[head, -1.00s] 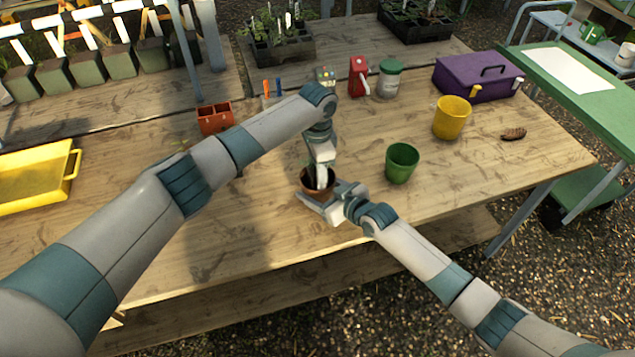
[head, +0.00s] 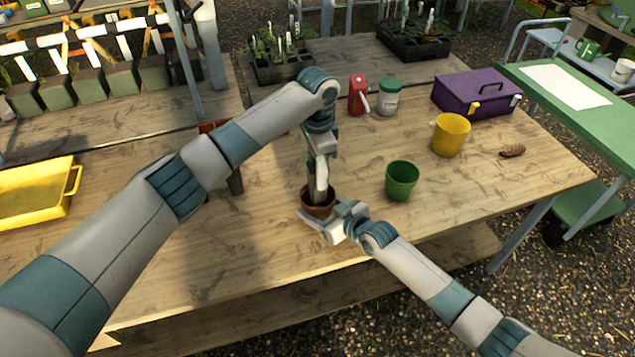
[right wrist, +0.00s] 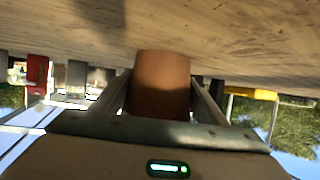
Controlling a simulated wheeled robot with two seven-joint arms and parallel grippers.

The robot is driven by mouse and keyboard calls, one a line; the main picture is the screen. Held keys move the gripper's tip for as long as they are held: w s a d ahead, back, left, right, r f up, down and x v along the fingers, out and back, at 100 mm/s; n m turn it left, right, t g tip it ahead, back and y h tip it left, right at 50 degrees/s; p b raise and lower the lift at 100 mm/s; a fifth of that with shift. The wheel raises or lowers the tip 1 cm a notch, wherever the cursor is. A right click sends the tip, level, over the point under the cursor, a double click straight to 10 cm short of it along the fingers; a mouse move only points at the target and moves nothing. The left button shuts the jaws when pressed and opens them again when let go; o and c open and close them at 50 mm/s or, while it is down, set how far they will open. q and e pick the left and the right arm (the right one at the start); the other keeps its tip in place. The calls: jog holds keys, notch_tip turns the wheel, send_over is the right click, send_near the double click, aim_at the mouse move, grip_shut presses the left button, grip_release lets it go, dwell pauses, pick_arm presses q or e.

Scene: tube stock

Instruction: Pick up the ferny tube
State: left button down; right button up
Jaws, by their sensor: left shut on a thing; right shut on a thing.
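A terracotta pot (head: 318,207) stands near the front middle of the table. My right gripper (head: 325,225) is shut around it low down from the front right. The pot (right wrist: 160,82) also shows between both fingers in the right wrist view. My left gripper (head: 320,178) points down just over the pot's mouth, shut on a dark, slim thing (head: 312,193) whose lower end reaches the pot. The fingers hide much of it, and I cannot tell whether fronds are on it. I cannot make out a ferny plant for sure.
A green pot (head: 402,182) stands close right, with a yellow pot (head: 451,136) beyond. A yellow tray (head: 30,205) is far left. Black seedling trays (head: 285,72) stand at the back.

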pick_arm(q)
jog(key=shift+r, duration=1.05)
pick_arm(e)
jog(key=o, duration=1.1)
jog(key=v, duration=1.2)
